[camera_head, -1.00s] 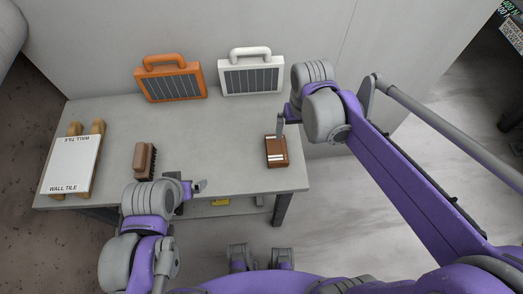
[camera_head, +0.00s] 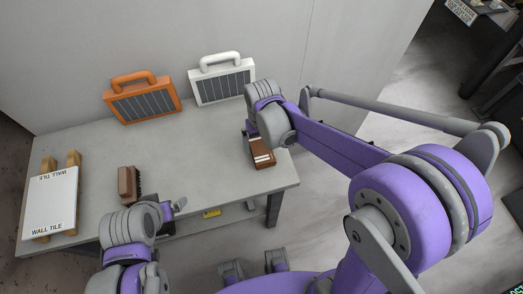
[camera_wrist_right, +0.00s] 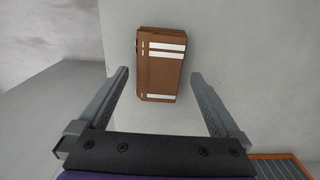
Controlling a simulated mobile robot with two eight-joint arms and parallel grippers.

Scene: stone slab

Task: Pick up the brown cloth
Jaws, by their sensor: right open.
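The brown cloth (camera_head: 263,157), a folded block with white stripes, lies on the right part of the stone slab (camera_head: 205,150). In the right wrist view the cloth (camera_wrist_right: 160,75) lies ahead of my right gripper (camera_wrist_right: 159,73), lined up between its two spread fingers. The right gripper (camera_head: 247,134) is open and empty, at the cloth's upper left edge in the head view, where my wrist partly covers it. I cannot tell its height above the cloth. My left gripper (camera_head: 180,204) is over the slab's front edge; whether its jaws are open is too small to tell.
A brown brush (camera_head: 128,184) lies left of centre, near my left arm. A white wall tile (camera_head: 52,203) on wooden strips is at the far left. An orange case (camera_head: 143,100) and a white case (camera_head: 222,82) stand at the back. The slab's middle is clear.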

